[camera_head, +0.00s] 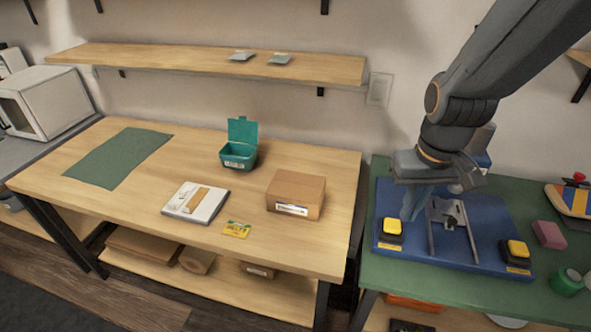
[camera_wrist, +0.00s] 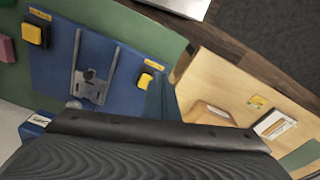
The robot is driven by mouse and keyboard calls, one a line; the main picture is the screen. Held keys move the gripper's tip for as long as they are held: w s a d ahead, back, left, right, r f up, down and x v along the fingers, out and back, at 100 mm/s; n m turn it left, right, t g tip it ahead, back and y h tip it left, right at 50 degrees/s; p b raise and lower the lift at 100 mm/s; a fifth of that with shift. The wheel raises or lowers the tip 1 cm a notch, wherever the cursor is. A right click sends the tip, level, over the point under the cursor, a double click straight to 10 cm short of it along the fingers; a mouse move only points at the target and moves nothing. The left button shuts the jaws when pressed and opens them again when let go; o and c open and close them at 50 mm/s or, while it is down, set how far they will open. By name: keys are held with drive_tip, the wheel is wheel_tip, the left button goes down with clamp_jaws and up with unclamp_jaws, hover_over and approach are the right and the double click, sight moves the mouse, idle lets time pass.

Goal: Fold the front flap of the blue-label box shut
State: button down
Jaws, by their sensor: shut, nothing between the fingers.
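The blue-label box (camera_head: 296,192) is a brown cardboard box on the right part of the wooden table. A white and blue label (camera_head: 292,209) is low on its front side. Its top looks flat and closed in the head view; I cannot tell how its front flap stands. The box also shows small in the wrist view (camera_wrist: 207,113), partly hidden behind my gripper. My gripper (camera_head: 410,212) is shut and empty, above the left part of the blue board, to the right of the box and well apart from it.
The blue board (camera_head: 478,205) on the green table (camera_head: 370,245) carries a metal fixture (camera_head: 448,215) and yellow-topped blocks. A gap separates the two tables. A teal open bin (camera_head: 238,154), a white tablet-like item (camera_head: 196,203) and a yellow card (camera_head: 237,229) lie near the box.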

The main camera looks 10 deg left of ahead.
drive_tip(key=w+a+r+n, duration=0.1)
drive_tip(key=w+a+n, duration=0.4)
drive_tip(key=w+a, duration=0.3)
drive_tip(key=n+b, duration=0.2)
drive_tip(key=n, duration=0.8)
approach(296, 186)
drive_tip(key=f+p, duration=0.1)
drive_tip(key=f, duration=0.1)
drive_tip(key=f+p, duration=0.1)
drive_tip(key=f, duration=0.1)
drive_tip(key=f+p, duration=0.2)
drive_tip(key=shift+w+a+f, duration=0.1)
drive_tip(key=shift+w, duration=0.15)
drive_tip(key=shift+f, duration=0.1)
drive_tip(key=shift+f, duration=0.1)
